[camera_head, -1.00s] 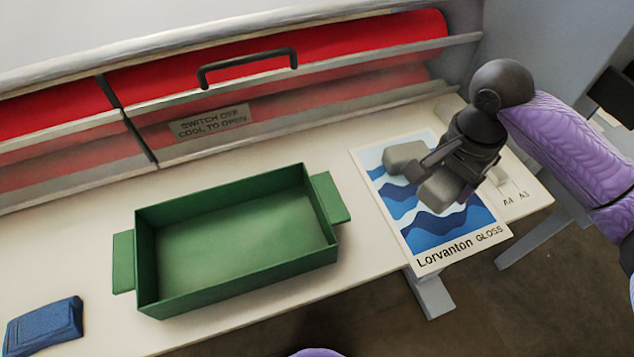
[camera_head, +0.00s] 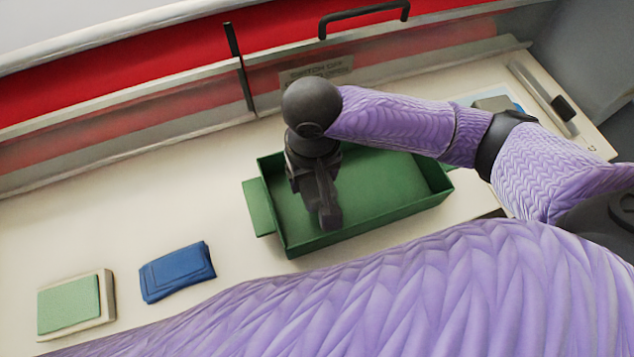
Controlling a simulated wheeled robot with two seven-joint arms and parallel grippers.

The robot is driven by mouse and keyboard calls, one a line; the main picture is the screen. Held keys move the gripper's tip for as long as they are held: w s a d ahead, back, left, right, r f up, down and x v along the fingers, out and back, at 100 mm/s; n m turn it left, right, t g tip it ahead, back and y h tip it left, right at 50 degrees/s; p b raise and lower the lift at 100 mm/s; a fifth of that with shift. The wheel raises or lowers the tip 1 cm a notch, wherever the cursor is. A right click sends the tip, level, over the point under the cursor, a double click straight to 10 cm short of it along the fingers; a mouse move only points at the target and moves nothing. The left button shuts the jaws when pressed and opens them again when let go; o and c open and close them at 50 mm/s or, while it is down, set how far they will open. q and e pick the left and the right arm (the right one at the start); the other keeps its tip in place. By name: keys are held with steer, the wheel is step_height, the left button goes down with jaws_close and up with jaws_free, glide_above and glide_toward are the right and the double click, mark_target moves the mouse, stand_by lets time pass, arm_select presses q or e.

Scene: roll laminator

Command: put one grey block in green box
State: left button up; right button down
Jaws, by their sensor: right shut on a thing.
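The green box (camera_head: 390,215) is an open tray with side handles, standing on the pale table in the middle of the view. My right gripper (camera_head: 328,212) points down over the left part of the box and is shut on a grey block, which is mostly hidden by the dark fingers. I cannot tell whether the block touches the box floor. Another grey block (camera_head: 497,103) lies at the right on the printed sheet, partly hidden by my right arm. My left gripper is not in view.
A blue folded cloth or pouch (camera_head: 178,272) and a pale green pad on a white base (camera_head: 70,304) lie at the left. The red laminator with its dark handle (camera_head: 362,17) runs along the back. A trimmer-like bar (camera_head: 543,98) lies at the far right.

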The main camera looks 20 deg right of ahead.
steer(key=f, duration=0.3)
steer(key=f+b, duration=0.1)
steer(key=f, duration=0.2)
steer(key=shift+d+f+b, duration=0.2)
steer(key=shift+f+b, duration=0.1)
steer(key=shift+f, duration=0.1)
steer(key=shift+r, duration=0.1)
jaws_free()
step_height(320, 180, up, 12)
steer(key=p, duration=0.3)
